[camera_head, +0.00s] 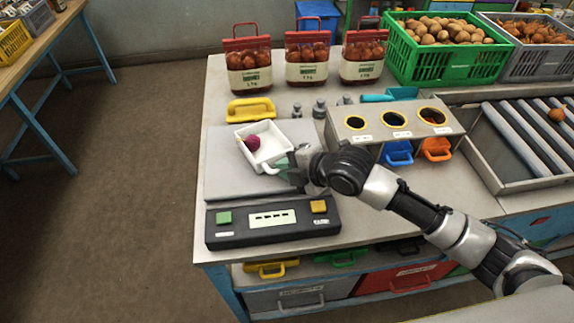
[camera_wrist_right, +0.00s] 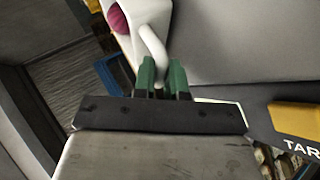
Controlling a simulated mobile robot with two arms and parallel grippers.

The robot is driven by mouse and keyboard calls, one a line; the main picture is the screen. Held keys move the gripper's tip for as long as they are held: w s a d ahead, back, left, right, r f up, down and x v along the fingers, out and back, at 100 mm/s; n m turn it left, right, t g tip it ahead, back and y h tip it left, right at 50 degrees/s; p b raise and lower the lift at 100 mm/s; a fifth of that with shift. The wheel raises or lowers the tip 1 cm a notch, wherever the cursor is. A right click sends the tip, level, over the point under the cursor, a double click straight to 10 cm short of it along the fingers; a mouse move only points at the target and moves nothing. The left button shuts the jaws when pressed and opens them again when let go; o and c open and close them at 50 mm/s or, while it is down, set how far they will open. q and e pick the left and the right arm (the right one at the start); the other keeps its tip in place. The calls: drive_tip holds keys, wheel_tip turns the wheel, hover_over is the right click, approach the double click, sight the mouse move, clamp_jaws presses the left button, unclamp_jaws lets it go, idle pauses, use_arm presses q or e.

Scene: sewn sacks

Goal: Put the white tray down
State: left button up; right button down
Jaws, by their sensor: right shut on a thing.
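The white tray (camera_head: 283,152) is over the grey platform of the scale (camera_head: 225,182) in the head view. A round dark-red thing (camera_head: 252,142) lies in it. My right gripper (camera_head: 277,166) is shut on the tray's handle. In the right wrist view my green fingers (camera_wrist_right: 163,78) close around the white handle (camera_wrist_right: 152,45), with part of the tray (camera_wrist_right: 146,12) and the dark-red thing (camera_wrist_right: 118,19) beyond. I cannot tell whether the tray touches the platform. My left gripper is not in view.
The scale's dark panel (camera_head: 272,223) has a display and buttons. A yellow handled thing (camera_head: 250,109) and small metal weights (camera_head: 319,109) stand behind the platform. A box with three round holes (camera_head: 362,121) is at right. Red-topped sacks (camera_head: 248,66) stand at the back.

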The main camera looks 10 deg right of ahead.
drive_tip(key=shift+f, duration=0.35)
drive_tip(key=c, duration=1.4)
unclamp_jaws()
drive_tip(key=shift+c, duration=0.2)
drive_tip(key=shift+d, duration=0.1)
drive_tip(key=b+v, duration=0.2)
drive_tip(key=v, duration=1)
